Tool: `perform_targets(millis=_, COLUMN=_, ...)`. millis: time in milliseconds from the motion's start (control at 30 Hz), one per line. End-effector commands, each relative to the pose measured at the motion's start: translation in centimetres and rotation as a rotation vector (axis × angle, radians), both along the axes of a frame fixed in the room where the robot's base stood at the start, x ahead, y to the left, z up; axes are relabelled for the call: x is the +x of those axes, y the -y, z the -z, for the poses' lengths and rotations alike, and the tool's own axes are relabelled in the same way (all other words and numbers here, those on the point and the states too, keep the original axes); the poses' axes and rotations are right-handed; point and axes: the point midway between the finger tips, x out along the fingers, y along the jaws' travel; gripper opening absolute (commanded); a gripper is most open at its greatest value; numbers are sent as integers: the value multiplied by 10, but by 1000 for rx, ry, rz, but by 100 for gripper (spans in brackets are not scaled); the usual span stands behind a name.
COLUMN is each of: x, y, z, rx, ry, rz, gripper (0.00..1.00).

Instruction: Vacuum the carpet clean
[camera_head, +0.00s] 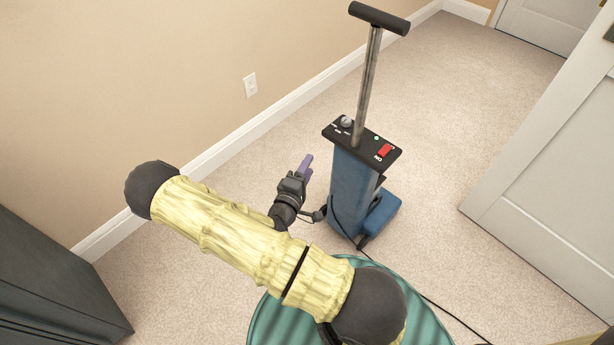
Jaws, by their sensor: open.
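A blue upright vacuum (353,190) stands on the beige carpet (455,110), a little right of the middle of the head view. A grey metal pole rises from its black top panel to a black crossbar handle (379,18). The panel carries a knob, a small green light and a red switch (384,151). My gripper (305,166) is just left of the vacuum body, below the panel's height in the picture, with purple fingers. It is open and holds nothing that I can see. My arm hides part of the carpet in front.
A white door (550,185) stands at the right, and another (555,22) is at the back. A dark cabinet (55,285) is at the lower left. A beige wall with an outlet (250,85) runs along the left. A black cord (440,308) trails from the vacuum. Carpet behind the vacuum is clear.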

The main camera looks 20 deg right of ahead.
Motion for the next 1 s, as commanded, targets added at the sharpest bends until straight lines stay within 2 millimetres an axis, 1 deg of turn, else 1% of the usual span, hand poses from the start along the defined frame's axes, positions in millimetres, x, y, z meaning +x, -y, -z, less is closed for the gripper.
perform_targets(millis=267, x=0, y=2, z=-1, rx=3, ry=0, rz=3, gripper=48)
perform_targets(millis=467, x=7, y=9, z=-1, rx=4, ry=2, rz=4, gripper=48)
perform_targets(millis=567, x=15, y=19, z=0, rx=6, ry=3, rz=5, gripper=48)
perform_targets(millis=1000, x=60, y=74, z=0, rx=6, ry=3, rz=7, gripper=48)
